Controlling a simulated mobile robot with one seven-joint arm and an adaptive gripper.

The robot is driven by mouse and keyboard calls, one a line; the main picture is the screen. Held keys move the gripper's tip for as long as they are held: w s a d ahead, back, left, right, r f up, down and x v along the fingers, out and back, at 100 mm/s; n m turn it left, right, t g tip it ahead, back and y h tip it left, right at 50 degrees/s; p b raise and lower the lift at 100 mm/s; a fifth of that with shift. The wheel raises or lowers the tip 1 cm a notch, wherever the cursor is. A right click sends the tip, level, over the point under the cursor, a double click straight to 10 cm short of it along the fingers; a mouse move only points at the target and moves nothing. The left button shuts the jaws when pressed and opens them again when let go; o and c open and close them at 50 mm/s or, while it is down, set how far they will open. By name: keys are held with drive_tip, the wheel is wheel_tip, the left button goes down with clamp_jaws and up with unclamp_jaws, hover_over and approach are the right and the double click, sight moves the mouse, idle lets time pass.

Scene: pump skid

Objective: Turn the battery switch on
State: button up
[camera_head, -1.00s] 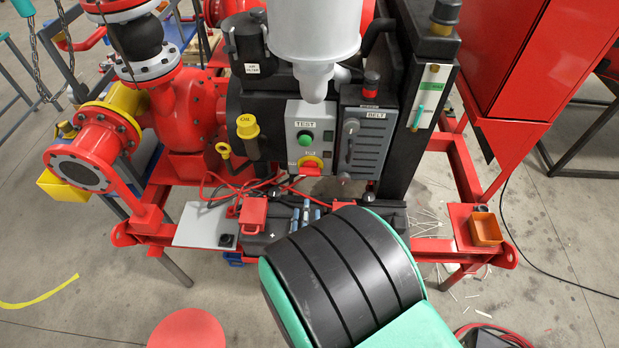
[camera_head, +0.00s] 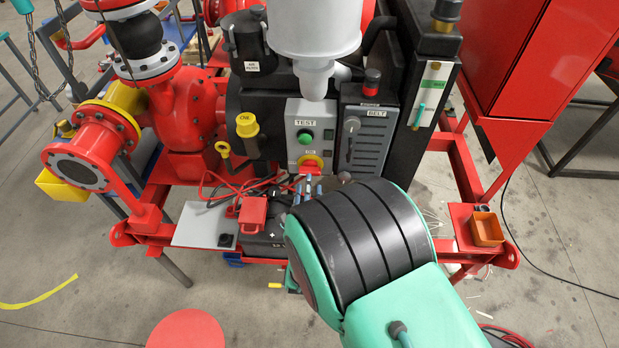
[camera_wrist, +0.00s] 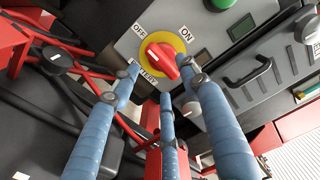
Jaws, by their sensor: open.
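The battery switch is a red knob on a yellow ring (camera_head: 312,161), low on the grey panel. In the wrist view the red knob (camera_wrist: 161,60) slants from upper left to lower right, with its upper-left end toward the OFF label (camera_wrist: 139,31). The ON label (camera_wrist: 187,35) is to its upper right. My gripper (camera_wrist: 162,88) is open, its blue fingers spread around the lower side of the knob, with nothing held. I cannot tell whether a fingertip touches it. In the head view my gripper (camera_head: 308,186) is just below the switch, partly hidden by my arm.
A green TEST button (camera_head: 304,137) is above the switch. A grey BELT guard with a handle (camera_head: 351,140) stands close on the right. Red cables (camera_head: 243,186) and a red box (camera_head: 252,212) are at lower left. A yellow OIL cap (camera_head: 247,125) is farther left.

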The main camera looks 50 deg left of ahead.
sight(310, 170)
drive_tip(key=shift+x, duration=2.4)
clamp_jaws()
drive_tip(key=shift+f+m+b, duration=0.1)
drive_tip(key=shift+m+b, duration=0.3)
drive_tip(key=shift+b, duration=0.45)
drive_tip(key=m+b, duration=0.1)
drive_tip(key=m, duration=0.4)
drive_tip(key=m+b, duration=0.2)
drive_tip(key=m, duration=0.4)
drive_tip(key=m+b, duration=0.2)
drive_tip(key=m, duration=0.4)
drive_tip(key=shift+s+a+r, duration=0.2)
drive_tip(key=shift+r, duration=0.2)
